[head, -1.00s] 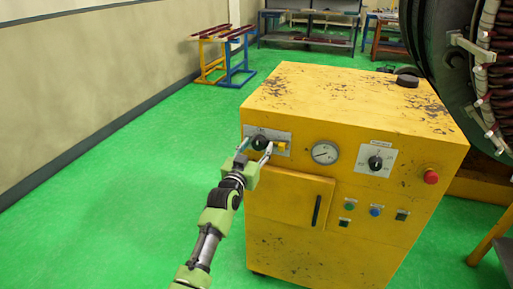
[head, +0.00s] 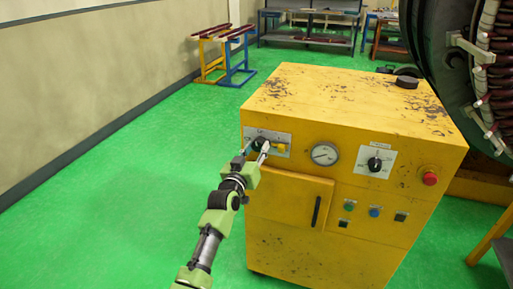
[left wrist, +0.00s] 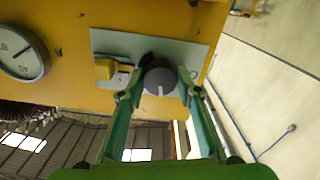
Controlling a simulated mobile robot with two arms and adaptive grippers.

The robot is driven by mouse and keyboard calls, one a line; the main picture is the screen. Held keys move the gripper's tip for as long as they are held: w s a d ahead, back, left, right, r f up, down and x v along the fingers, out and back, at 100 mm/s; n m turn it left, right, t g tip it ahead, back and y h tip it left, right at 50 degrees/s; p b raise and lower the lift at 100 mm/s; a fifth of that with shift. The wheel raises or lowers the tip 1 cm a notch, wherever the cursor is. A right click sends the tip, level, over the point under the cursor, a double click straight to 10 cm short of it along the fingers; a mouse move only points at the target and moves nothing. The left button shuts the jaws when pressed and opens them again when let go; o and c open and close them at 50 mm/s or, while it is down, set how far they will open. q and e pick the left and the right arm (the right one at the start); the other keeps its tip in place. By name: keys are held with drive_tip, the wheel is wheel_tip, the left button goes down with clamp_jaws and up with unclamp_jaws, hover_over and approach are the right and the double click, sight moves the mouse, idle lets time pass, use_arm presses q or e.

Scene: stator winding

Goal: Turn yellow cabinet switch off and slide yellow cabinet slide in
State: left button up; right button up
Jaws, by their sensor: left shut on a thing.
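The yellow cabinet (head: 345,130) stands in the middle of the head view. A grey plate (head: 285,137) at its upper left front carries a dark round switch knob (head: 259,142) and a small yellow slide (head: 280,148) to the right of it. My left gripper (head: 257,151) is at the plate, shut on the knob. In the left wrist view its green fingers (left wrist: 160,88) press on both sides of the knob (left wrist: 159,76), whose white mark shows. The yellow slide (left wrist: 104,69) is just left of the fingers there, apart from them. My right gripper is not in view.
A gauge (head: 325,153), a second dial (head: 376,164), a red button (head: 430,178) and a door handle (head: 316,211) are on the same cabinet front. A large stator (head: 460,70) stands at the right. The green floor (head: 110,215) at the left is clear.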

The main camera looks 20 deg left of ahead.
use_arm(q)
drive_tip(key=n+p, duration=0.1)
drive_tip(key=n, duration=0.2)
drive_tip(key=shift+n, duration=0.4)
drive_tip(key=n, duration=0.3)
drive_tip(key=shift+n, duration=0.3)
drive_tip(key=n+p, duration=0.1)
drive_tip(key=n, duration=0.3)
drive_tip(key=shift+n, duration=2)
drive_tip(key=o, duration=1.1)
